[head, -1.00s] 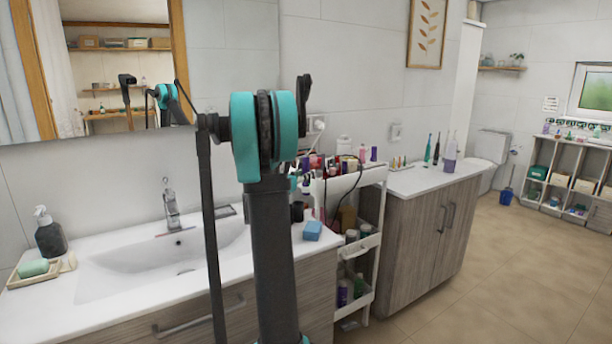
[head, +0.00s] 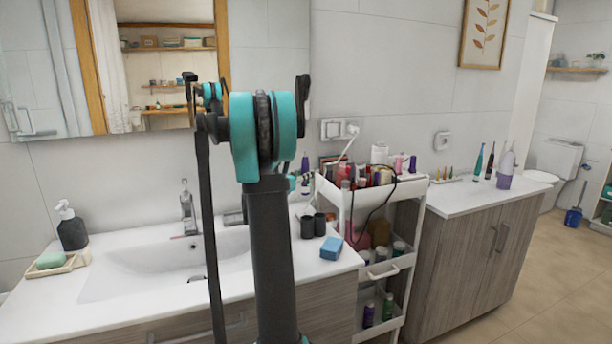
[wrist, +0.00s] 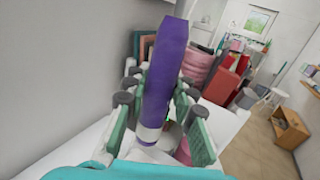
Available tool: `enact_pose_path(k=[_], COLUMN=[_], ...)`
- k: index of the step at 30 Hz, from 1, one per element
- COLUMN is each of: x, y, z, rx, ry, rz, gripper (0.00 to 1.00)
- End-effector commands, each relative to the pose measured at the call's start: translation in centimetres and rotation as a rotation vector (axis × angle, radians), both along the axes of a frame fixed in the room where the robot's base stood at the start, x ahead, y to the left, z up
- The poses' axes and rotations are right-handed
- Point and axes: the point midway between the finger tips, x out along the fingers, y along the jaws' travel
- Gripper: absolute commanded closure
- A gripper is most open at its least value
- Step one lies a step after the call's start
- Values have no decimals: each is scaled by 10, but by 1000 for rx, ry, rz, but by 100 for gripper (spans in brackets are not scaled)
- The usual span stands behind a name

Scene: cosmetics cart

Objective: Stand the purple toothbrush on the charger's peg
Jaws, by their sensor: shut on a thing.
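The purple toothbrush (wrist: 164,75) stands nearly upright in my gripper (wrist: 155,125) in the wrist view. The gripper's green-padded fingers are shut on it near its lower end, where a white band shows. In the head view my arm hides most of the gripper (head: 293,183). A purple tip (head: 305,161) shows just right of the arm, above the cart's left end and the sink counter. I cannot make out the charger or its peg in either view. A white cable (head: 346,148) runs from the wall socket down behind the cart's items.
A white cart (head: 380,270) crowded with cosmetics stands between the sink counter (head: 120,290) and a wooden cabinet (head: 455,260). A blue box (head: 331,248) and dark cups (head: 313,226) sit on the sink counter. Teal (head: 478,161) and black toothbrushes (head: 490,162) stand on the cabinet.

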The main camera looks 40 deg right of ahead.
Motion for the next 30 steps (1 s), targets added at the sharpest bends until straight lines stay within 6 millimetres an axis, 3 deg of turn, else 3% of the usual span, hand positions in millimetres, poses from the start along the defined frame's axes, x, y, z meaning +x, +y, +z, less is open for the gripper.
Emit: enact_pose_path(k=[11, 30], x=[0, 0], y=[0, 0], z=[-5, -54], rx=[0, 0], ry=[0, 0], rz=[-1, -1], gripper=[100, 100])
